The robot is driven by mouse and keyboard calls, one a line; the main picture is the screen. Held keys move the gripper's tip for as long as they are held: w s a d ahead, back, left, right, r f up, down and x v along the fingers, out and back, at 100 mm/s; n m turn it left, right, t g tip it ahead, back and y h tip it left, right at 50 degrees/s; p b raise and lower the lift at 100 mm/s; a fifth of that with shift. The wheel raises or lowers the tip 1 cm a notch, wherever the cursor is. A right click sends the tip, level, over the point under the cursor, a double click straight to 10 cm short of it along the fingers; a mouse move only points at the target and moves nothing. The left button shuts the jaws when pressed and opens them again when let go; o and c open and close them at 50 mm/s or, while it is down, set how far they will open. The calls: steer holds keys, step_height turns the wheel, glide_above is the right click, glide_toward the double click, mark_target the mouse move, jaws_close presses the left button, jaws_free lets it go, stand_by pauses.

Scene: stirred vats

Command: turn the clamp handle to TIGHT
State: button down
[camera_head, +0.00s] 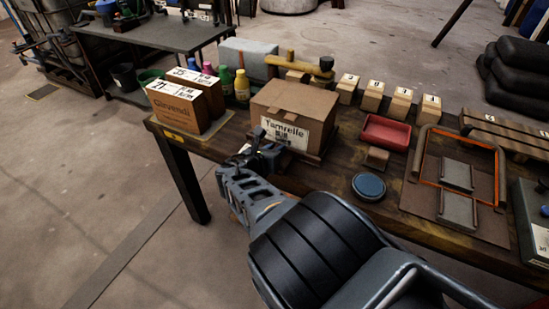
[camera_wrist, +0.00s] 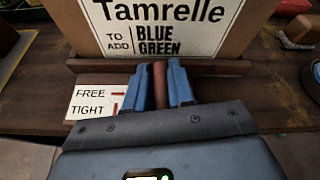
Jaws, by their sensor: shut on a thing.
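The clamp handle (camera_wrist: 160,84) is a short reddish-brown bar in the wrist view, running up and down the picture just right of a white label. My gripper (camera_wrist: 161,76) is shut on it, one blue finger on each side. In the head view my gripper (camera_head: 262,152) is at the table's front edge, before the carton, and hides the handle. The label (camera_wrist: 92,103) reads FREE with a red arrow pointing right and TIGHT with an upright red mark, partly covered. The handle's lower end is hidden by my gripper.
The "Tamrelle" carton (camera_head: 295,108) stands right behind the handle, with a brown bar (camera_wrist: 215,67) along its foot. Two "Girvendi" boxes (camera_head: 180,103) are to the left. A blue round lid (camera_head: 369,186) and a red tray (camera_head: 385,131) are to the right.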

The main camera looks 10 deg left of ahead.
steer(key=shift+d+m+h+b, duration=0.15)
steer(key=shift+m+h+b, duration=0.35)
steer(key=shift+h, duration=0.1)
steer(key=shift+s+f, duration=0.1)
steer(key=c, duration=1.1)
jaws_free()
steer(key=shift+s+a+r+p, duration=0.3)
steer(key=shift+r+p, duration=0.1)
steer(key=shift+p, duration=0.2)
steer(key=shift+p+v, duration=3.2)
steer(key=shift+v, duration=0.2)
steer(key=shift+f, duration=0.1)
